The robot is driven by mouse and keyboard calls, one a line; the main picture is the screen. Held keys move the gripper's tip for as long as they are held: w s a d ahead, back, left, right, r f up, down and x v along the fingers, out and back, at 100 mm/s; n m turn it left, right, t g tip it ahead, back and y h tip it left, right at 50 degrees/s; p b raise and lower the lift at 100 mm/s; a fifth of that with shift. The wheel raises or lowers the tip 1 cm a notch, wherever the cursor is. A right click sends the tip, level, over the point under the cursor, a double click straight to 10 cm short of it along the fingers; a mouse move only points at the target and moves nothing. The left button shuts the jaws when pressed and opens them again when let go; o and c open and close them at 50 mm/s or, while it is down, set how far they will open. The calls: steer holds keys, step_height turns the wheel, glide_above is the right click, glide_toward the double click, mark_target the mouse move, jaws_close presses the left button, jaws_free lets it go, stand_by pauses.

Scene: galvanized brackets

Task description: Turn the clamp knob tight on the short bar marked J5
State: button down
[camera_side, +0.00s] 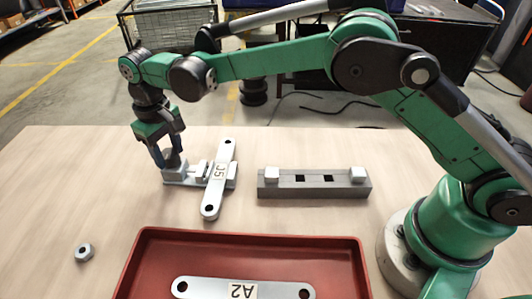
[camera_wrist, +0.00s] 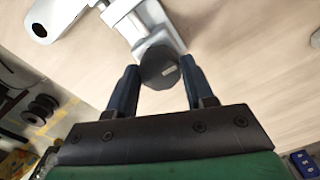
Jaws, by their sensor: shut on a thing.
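The short light-grey bar marked J5 (camera_side: 219,182) lies across the grey clamp (camera_side: 183,180) on the table, a dark hole at each end. Part of the bar shows at the upper left of the wrist view (camera_wrist: 58,14). My gripper (camera_side: 173,167) points down at the clamp's left end and is shut on the knob (camera_wrist: 158,74).
A grey block (camera_side: 315,188) with two square holes and two pale blocks on top stands right of the clamp. A red tray (camera_side: 140,250) in front holds a bar marked A2 (camera_side: 205,287). A hex nut (camera_side: 84,252) lies at the left. The table's left side is mostly clear.

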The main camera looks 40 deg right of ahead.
steer(key=m, duration=0.7)
steer(key=shift+m, duration=0.4)
steer(key=m, duration=0.3)
steer(key=shift+m, duration=0.3)
steer(key=m, duration=0.5)
steer(key=c, duration=0.8)
jaws_free()
steer(key=shift+m, duration=0.5)
steer(key=o, duration=0.3)
